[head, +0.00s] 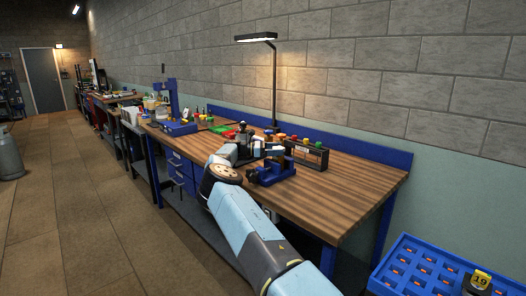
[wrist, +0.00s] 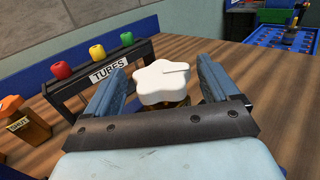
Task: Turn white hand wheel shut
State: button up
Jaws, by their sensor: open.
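The white hand wheel (wrist: 162,82) has a lobed rim and a thin dark line on its top, and sits on a brass-coloured part that is mostly hidden. In the wrist view my gripper (wrist: 160,68) is open, with one blue finger to the left of the wheel and one to the right. Gaps show between the wheel and both fingers, so neither appears to touch it. In the head view my arm reaches over the workbench (head: 350,190), and I cannot make out the wheel there.
A dark rack (wrist: 108,70) labelled TUBES, with red, yellow and green caps, stands just left of the wheel. An orange labelled container (wrist: 22,120) is farther left. In the head view a blue vise (head: 272,172) stands beside my arm. A blue compartment tray (head: 430,265) is at lower right.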

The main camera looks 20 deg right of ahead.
jog(key=v, duration=0.9)
jog(key=shift+a+f, duration=0.15)
jog(key=shift+f, duration=0.05)
jog(key=shift+w, duration=0.1)
